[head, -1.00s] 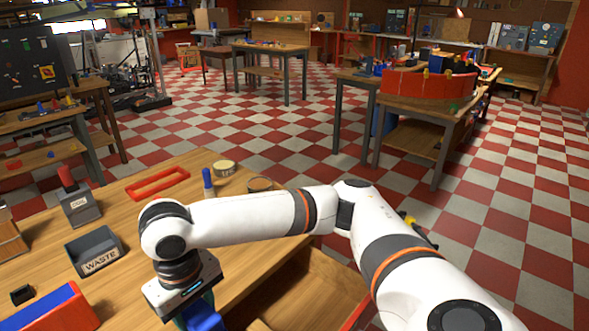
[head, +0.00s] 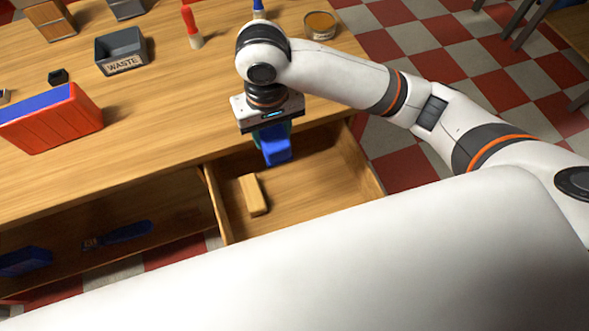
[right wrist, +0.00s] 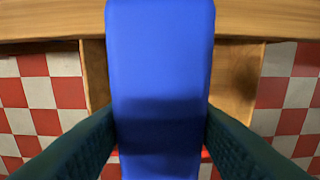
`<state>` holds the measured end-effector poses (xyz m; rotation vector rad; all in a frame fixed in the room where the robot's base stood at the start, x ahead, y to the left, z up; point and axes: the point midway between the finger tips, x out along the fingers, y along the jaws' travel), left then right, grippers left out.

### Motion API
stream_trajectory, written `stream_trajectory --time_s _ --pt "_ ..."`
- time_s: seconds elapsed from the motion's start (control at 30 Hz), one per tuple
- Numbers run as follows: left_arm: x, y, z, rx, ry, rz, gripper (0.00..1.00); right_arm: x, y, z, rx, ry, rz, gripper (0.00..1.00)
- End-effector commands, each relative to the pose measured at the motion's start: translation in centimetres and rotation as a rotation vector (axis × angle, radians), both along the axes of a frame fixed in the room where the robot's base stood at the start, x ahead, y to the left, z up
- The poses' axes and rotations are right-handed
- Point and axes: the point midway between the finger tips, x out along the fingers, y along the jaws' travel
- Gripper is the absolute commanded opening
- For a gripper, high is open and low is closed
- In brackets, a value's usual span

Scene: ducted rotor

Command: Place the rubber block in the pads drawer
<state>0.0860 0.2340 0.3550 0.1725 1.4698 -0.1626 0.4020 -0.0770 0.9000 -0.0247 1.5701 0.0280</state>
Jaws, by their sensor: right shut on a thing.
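A blue block (head: 277,150), which looks like the rubber block, is held in my right gripper (head: 272,133). In the right wrist view the blue block (right wrist: 160,85) stands between the two dark fingers (right wrist: 160,135), which close on its sides. The block hangs above the back part of an open wooden drawer (head: 310,200), near the table's front edge, apart from the drawer floor. A small tan block (head: 253,194) lies in the drawer's left part. No label on the drawer is readable. My left gripper is not in view.
On the table (head: 165,130) stand a grey bin marked WASTE (head: 122,52), a red and blue box (head: 50,118), a red-handled tool (head: 191,28) and a round tin (head: 320,25). A shelf (head: 165,215) left of the drawer holds blue items. The drawer's right part is clear.

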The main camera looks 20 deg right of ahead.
Motion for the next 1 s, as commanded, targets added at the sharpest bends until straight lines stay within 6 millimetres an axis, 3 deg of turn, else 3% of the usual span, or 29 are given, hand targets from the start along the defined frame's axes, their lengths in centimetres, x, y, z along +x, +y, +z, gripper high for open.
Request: stream_trajectory --time_s 0.03,0.13,0.7,0.83,1.0 --pt "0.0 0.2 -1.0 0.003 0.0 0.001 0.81 -0.2 0.0 -1.9 0.0 0.008 0.0 0.24" --pt "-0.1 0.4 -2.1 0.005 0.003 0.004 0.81 -0.2 0.0 -4.7 0.0 0.008 -0.002 0.24" --pt "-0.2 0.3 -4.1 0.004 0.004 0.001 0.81 -0.1 -0.1 -19.4 -0.003 0.003 0.0 0.24" --pt "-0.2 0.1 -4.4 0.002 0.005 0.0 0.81 0.0 -0.1 -21.3 -0.002 0.001 0.0 0.24" --pt "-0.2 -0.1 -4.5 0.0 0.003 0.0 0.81 0.0 0.0 -22.4 -0.001 0.001 0.001 0.24"
